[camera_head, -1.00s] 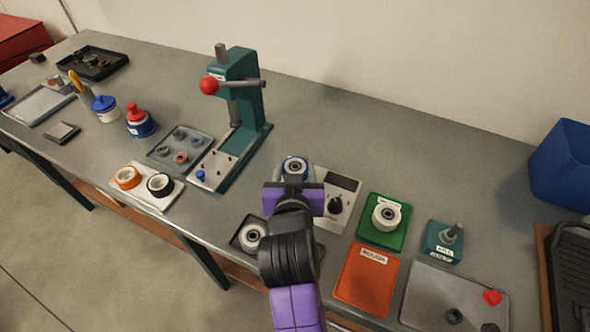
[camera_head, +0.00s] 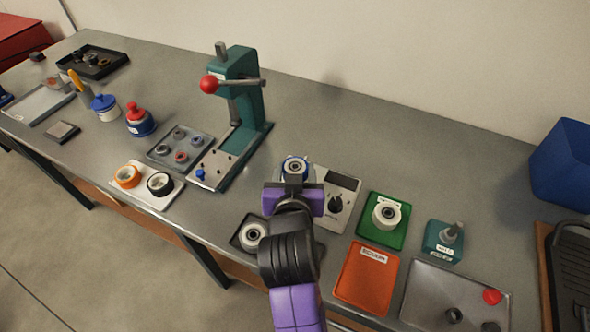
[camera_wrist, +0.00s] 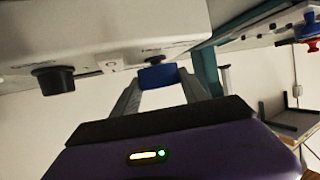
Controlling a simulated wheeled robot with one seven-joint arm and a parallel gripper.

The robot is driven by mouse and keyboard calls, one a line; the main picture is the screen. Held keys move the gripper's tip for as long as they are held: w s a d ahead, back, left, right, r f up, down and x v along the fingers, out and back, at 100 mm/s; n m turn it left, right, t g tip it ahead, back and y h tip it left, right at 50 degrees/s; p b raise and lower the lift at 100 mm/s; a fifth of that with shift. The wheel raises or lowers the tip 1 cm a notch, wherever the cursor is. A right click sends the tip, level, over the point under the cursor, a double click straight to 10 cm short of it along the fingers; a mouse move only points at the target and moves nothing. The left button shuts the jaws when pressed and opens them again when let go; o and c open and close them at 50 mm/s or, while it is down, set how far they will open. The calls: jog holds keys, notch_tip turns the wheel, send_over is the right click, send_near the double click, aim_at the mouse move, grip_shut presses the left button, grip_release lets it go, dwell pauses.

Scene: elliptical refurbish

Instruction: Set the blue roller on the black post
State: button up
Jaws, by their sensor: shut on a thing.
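The blue roller (camera_head: 294,168) shows in the head view as a blue ring with a pale, metallic centre, just beyond my wrist. In the wrist view, its blue side (camera_wrist: 158,76) is between the fingertips of my gripper (camera_wrist: 160,83), which is shut on it. The roller is at the left end of a pale grey box with a black knob (camera_head: 335,204). In the wrist view, which looks upside down, a dark round piece (camera_wrist: 152,54), perhaps the black post's base, is between box and roller. I cannot tell whether the roller is seated on it.
A tray with a white roller (camera_head: 252,236) is left of my arm. A green pad with a cream roller (camera_head: 387,213), an orange tray (camera_head: 367,279) and a teal block with a peg (camera_head: 445,240) are to the right. A teal press (camera_head: 243,100) stands behind left.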

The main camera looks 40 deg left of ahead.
jog(key=shift+f, duration=0.4)
jog(key=o, duration=1.2)
jog(key=shift+p+v, duration=0.9)
jog(key=shift+v, duration=0.6)
jog(key=shift+p+v, duration=2.1)
jog(key=shift+v, duration=1.9)
jog(key=shift+a, duration=0.1)
